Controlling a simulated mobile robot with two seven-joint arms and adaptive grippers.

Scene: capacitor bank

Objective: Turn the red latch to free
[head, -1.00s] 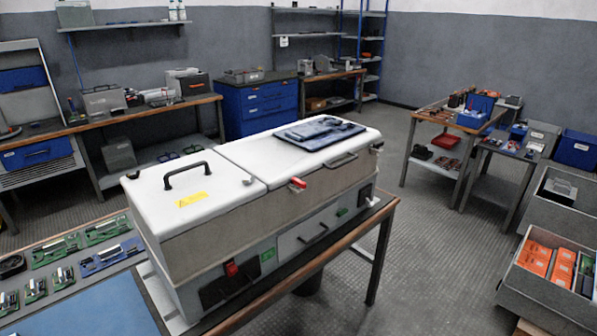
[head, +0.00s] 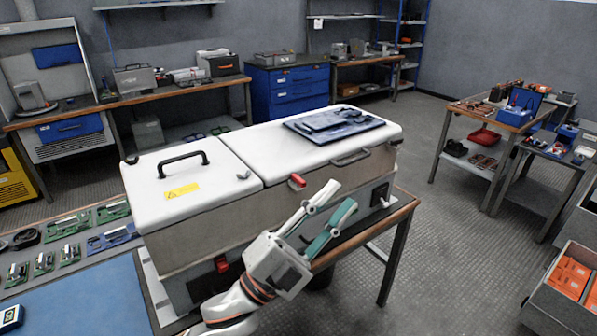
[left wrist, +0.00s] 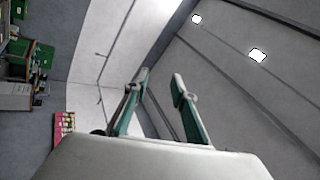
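A red latch (head: 297,181) sits on the upper front edge of the white-lidded cabinet (head: 200,234), by the seam between its two lids. A second red part (head: 221,264) is low on the cabinet's front, at the left. My left gripper (head: 340,196) is in front of the cabinet, to the right of the upper red latch and apart from it in the picture. Its two green-and-grey fingers are spread and empty. In the left wrist view the open fingers (left wrist: 162,78) point at walls and ceiling, with no latch visible. My right gripper is not in view.
A dark blue folded item (head: 334,123) lies on the right lid. Circuit boards (head: 68,226) and a blue mat (head: 90,300) lie left.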

